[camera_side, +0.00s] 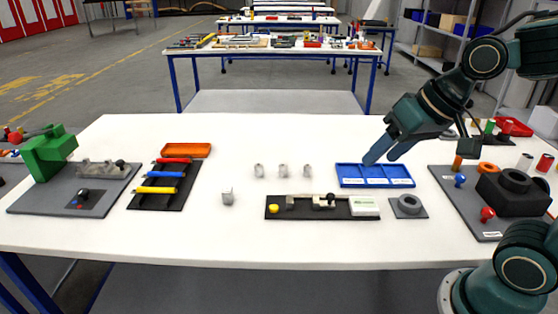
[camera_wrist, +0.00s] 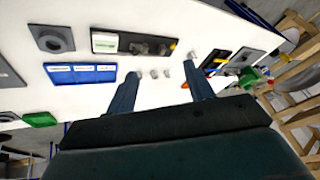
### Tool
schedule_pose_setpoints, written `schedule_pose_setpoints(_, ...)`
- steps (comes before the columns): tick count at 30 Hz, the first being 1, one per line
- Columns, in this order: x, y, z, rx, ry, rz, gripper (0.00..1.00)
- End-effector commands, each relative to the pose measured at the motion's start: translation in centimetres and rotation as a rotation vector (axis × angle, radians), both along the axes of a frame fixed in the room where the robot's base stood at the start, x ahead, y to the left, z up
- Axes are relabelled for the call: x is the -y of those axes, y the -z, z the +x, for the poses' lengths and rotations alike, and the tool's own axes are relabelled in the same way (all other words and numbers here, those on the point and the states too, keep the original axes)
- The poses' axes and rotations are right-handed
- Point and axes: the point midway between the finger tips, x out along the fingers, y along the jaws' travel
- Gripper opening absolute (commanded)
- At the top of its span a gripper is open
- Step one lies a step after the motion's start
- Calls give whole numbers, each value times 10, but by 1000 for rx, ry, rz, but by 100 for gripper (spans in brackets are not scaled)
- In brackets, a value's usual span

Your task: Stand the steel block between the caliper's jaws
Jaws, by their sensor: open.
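The caliper (camera_side: 310,202) lies on a black base with a yellow knob at its left end and a white label box at its right. It also shows in the wrist view (camera_wrist: 145,47). A small steel block (camera_side: 228,196) stands on the white table left of the caliper. Three smaller grey pieces (camera_side: 283,171) stand in a row behind the caliper; they show between my fingers in the wrist view (camera_wrist: 154,73). The space between the caliper's jaws is too small to judge. My gripper (camera_side: 380,158) is open and empty, above the blue tray, apart from the blocks.
The blue tray (camera_side: 375,185) has white labels. A grey ring plate (camera_side: 408,206) sits right of the caliper. A rack of coloured handles (camera_side: 163,185), an orange tray (camera_side: 186,150) and a green fixture (camera_side: 48,155) stand at left. A pegged board (camera_side: 470,205) is at right.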

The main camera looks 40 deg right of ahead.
Motion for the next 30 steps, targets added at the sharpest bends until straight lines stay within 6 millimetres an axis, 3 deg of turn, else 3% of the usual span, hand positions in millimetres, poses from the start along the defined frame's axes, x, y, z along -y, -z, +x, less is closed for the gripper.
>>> schedule_pose_setpoints(15,-27,36,108,-88,341,439,53)
schedule_pose_setpoints(30,-37,92,194,-274,742,940,53)
